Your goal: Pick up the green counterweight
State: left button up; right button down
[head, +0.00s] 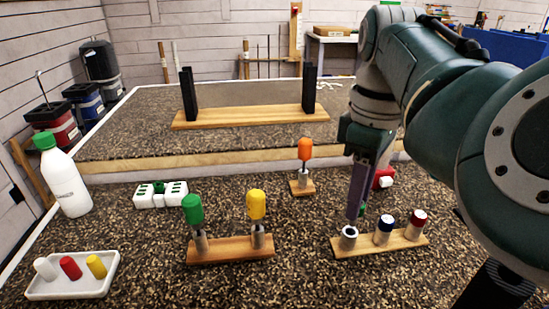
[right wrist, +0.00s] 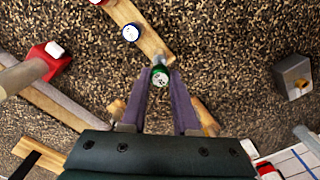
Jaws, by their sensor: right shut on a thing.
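The green counterweight (right wrist: 160,76) shows as a round green cap between my right gripper's fingertips (right wrist: 161,78) in the right wrist view. In the head view the right gripper (head: 356,215) points down over the left end of a wooden rack (head: 383,243), and only a sliver of green shows beside its finger. The gripper is shut on the green counterweight. Just below the fingertips, a silver socket (head: 349,239) shows a dark open top. A blue counterweight (head: 385,226) and a red counterweight (head: 417,221) stand upright in the same rack. My left gripper is out of view.
A wooden stand with green and yellow screwdrivers (head: 230,249) is to the left. An orange-handled driver (head: 305,150) stands behind. A red object with white (head: 384,179) is behind the rack. A white tray (head: 72,286) and a bottle (head: 64,183) are far left.

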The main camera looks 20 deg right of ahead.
notch_tip(320, 180, up, 16)
jog(key=p, duration=0.6)
jog(key=shift+f, duration=0.15)
